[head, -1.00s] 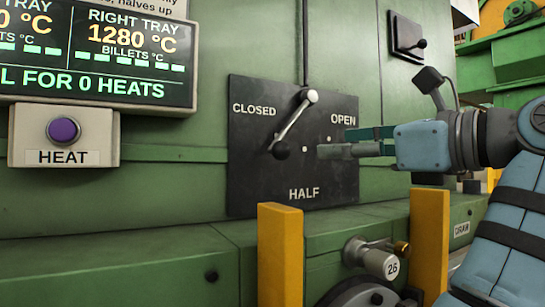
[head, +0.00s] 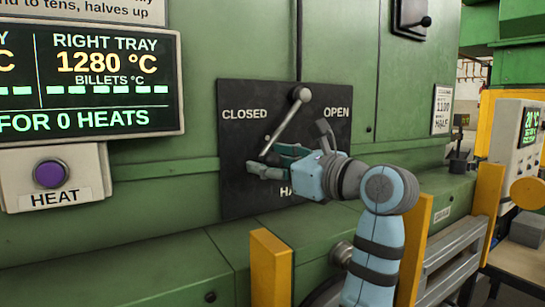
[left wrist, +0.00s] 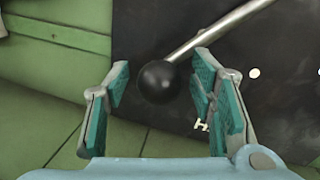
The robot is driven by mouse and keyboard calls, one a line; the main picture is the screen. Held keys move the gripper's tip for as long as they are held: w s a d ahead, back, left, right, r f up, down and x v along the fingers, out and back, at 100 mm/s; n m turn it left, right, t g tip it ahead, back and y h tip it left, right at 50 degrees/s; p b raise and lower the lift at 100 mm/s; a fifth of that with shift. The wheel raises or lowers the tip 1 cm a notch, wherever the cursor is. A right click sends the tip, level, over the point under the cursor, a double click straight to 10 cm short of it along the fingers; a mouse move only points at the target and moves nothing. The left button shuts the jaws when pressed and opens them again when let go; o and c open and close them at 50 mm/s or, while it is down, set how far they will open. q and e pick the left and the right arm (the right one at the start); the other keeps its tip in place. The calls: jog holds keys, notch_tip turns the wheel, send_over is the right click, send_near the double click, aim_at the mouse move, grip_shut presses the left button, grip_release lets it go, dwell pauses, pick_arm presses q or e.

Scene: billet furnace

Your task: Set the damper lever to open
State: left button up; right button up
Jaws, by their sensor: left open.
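The damper lever (head: 288,122) is a silver rod on a black plate (head: 235,190) marked CLOSED, OPEN and HALF. It hangs from a pivot at the top and slants down-left, toward the CLOSED side. My left gripper (head: 265,161) is open at the lever's lower end. In the left wrist view, the black ball knob (left wrist: 157,82) sits between the spread teal-padded fingers (left wrist: 160,98), with gaps visible on both sides. In the head view the gripper partly hides the knob and the HALF label. My right gripper is not in view.
A HEAT panel with a purple button (head: 51,174) and a temperature display (head: 100,75) are at left. Yellow posts (head: 270,268) stand before the green furnace ledge (head: 170,255). Another small lever (head: 411,18) is at upper right.

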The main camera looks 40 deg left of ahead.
pick_arm(q)
jog(key=shift+d, duration=0.15)
jog(key=shift+r, duration=0.1)
jog(key=shift+c, duration=1)
grip_shut()
